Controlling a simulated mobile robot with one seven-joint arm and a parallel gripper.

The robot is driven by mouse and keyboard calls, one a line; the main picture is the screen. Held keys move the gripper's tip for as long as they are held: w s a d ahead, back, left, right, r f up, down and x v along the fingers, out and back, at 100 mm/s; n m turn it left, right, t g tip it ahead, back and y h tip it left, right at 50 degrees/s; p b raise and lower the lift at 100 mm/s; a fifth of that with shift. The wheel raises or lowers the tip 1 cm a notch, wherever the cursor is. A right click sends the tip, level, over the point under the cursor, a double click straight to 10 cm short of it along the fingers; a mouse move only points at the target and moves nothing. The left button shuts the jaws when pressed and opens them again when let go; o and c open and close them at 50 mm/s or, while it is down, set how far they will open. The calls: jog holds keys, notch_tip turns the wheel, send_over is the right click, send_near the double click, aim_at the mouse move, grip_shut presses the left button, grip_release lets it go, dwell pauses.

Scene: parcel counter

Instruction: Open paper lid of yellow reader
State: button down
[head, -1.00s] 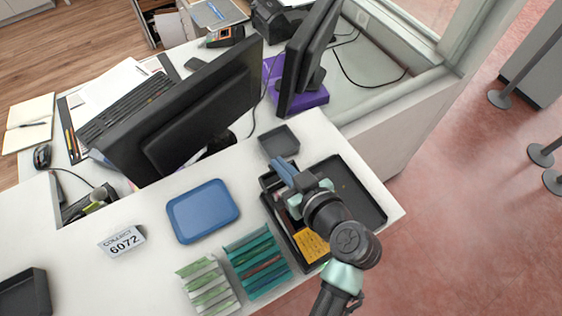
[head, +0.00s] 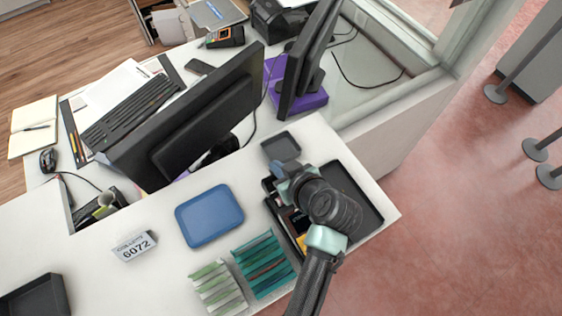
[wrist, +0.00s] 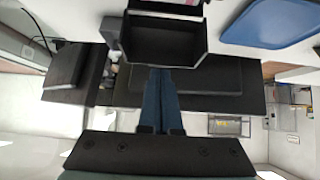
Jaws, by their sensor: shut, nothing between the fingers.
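The yellow reader (head: 301,241) lies in a black tray at the counter's right end. My arm covers most of it in the head view, leaving a small yellow part and a dark part beside it in sight. Its paper lid cannot be made out. My gripper (wrist: 163,72) is shut and empty, its two blue fingers side by side in the wrist view. In the head view the gripper is over the far left end of the tray, beyond the visible yellow part, and its fingertips are mostly hidden.
The black tray (head: 362,200) has an empty right section. A small dark tray (head: 281,146) stands just beyond it. A blue tray (head: 209,215), racks of green envelopes (head: 265,264) and a number sign (head: 134,246) are to the left. Monitors (head: 190,115) stand behind.

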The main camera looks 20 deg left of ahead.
jog(key=shift+w+a+r+h+p, duration=0.2)
jog(key=shift+r+h+p, duration=0.05)
jog(key=shift+h+p, duration=0.15)
jog(key=shift+d+f+g, duration=0.1)
jog(key=shift+f+g, duration=0.05)
jog(key=shift+g, duration=0.25)
jog(key=shift+f+h, duration=0.2)
jog(key=shift+h, duration=0.1)
